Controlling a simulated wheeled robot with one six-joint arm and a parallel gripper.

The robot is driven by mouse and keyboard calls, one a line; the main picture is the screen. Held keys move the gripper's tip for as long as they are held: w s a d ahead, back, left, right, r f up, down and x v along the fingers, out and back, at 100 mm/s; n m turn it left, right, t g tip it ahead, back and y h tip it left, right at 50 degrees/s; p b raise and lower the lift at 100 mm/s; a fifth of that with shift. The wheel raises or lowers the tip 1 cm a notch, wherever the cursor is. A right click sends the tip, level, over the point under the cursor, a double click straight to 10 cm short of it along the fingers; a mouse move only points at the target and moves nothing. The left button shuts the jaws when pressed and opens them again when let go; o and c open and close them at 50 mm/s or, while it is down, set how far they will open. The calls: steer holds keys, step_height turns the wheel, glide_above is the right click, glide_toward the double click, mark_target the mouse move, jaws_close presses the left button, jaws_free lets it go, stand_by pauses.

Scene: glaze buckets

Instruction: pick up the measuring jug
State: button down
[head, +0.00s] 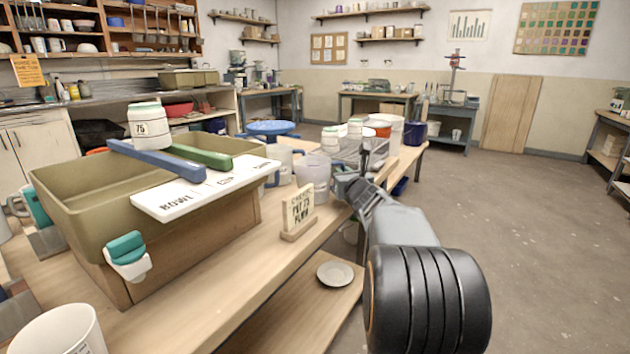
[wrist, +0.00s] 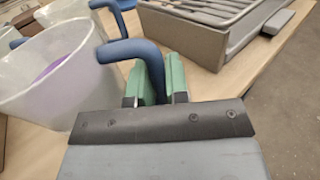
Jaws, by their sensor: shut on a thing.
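The measuring jug (head: 312,180) is a clear, whitish translucent vessel near the front edge of the workbench in the head view. In the wrist view the jug (wrist: 45,80) fills the left side, with a blue curved handle (wrist: 128,48) and a purple patch seen through its wall. My gripper (wrist: 163,80) has green fingers, shut on the lower part of that handle. In the head view my gripper (head: 343,184) is small at the jug's right side, where the handle is hidden. I cannot tell whether the jug's base touches the bench.
A similar jug (head: 285,162) stands just behind. A box with a rack (wrist: 205,40) is close to the right of my fingers. A small sign (head: 298,212) stands in front of the jug. A large olive basin (head: 60,215) fills the bench's left. Open floor lies right.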

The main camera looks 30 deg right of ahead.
steer(key=shift+f, duration=0.25)
steer(key=shift+r, duration=0.1)
steer(key=shift+d+r+p, duration=0.1)
steer(key=shift+r+p, duration=0.35)
steer(key=shift+r, duration=0.2)
steer(key=s+a+r+p, duration=0.2)
steer(key=s+r+p, duration=0.1)
steer(key=s+r, duration=0.2)
steer(key=s+a+r+p, duration=0.3)
steer(key=s+r, duration=0.3)
steer(key=s, duration=0.1)
steer(key=shift+s+a+r+p, duration=0.2)
steer(key=shift+a+r+p, duration=0.1)
steer(key=shift+p, duration=0.1)
steer(key=shift+s+r, duration=0.1)
steer(key=shift+s+a, duration=0.1)
steer(key=shift+a, duration=0.05)
stand_by(2.1)
